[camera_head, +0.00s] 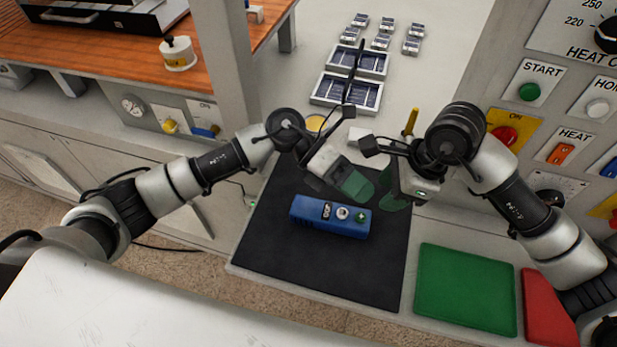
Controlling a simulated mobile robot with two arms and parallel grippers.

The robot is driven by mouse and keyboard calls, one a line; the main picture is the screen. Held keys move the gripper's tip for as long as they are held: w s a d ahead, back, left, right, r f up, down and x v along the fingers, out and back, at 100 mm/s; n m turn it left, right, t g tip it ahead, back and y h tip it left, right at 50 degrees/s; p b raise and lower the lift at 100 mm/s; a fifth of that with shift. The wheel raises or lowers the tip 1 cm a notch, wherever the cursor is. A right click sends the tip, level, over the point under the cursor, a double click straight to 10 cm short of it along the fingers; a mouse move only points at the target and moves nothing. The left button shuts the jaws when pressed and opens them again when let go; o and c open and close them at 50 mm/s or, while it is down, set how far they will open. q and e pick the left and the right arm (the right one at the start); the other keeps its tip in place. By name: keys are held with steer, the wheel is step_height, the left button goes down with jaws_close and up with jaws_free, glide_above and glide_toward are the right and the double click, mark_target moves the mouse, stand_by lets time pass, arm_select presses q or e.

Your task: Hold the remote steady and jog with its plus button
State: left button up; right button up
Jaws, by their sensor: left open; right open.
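The blue remote (310,222) lies flat on the black mat (290,265). On its top I see a small dark display, a white round button and a green plus button (361,217) at its right end. My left gripper (352,185) is open and empty, above and behind the remote's right half. My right gripper (395,198) is open and empty, to the right of the remote and above the mat. The green fingers of both grippers are close to each other, and neither is seen touching the remote.
A green pad (465,290) and a red pad (547,305) lie right of the mat. Blue solar cell trays (345,92) stand behind. A control panel with a green START button (529,92) rises at right. A yellow-handled tool (411,121) stands behind my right gripper.

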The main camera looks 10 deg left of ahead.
mark_target(308, 206)
arm_select(q)
steer(key=a+m+y, duration=0.1)
steer(key=m+y, duration=0.1)
steer(key=s+a+m+y, duration=0.1)
steer(key=m+y, duration=0.1)
steer(key=y, duration=0.1)
steer(key=a+f+m+t+y, duration=0.1)
steer(key=m+y, duration=0.1)
steer(key=shift+s+f+y, duration=0.1)
steer(key=shift+s+y, duration=0.3)
steer(key=a+m+t+y, duration=0.1)
steer(key=a+y, duration=0.1)
steer(key=w+a+m+t+y, duration=0.1)
steer(key=a+y, duration=0.1)
steer(key=shift+w+a+t, duration=0.2)
steer(key=shift+a+t, duration=0.1)
steer(key=shift+t, duration=0.1)
steer(key=shift+w+a+m+t+y, duration=0.2)
steer(key=shift+a+m+t+y, duration=0.1)
steer(key=shift+a+y, duration=0.25)
step_height(308, 206, down, 10)
steer(key=shift+f, duration=0.2)
steer(key=c, duration=1.2)
arm_select(e)
jaws_close()
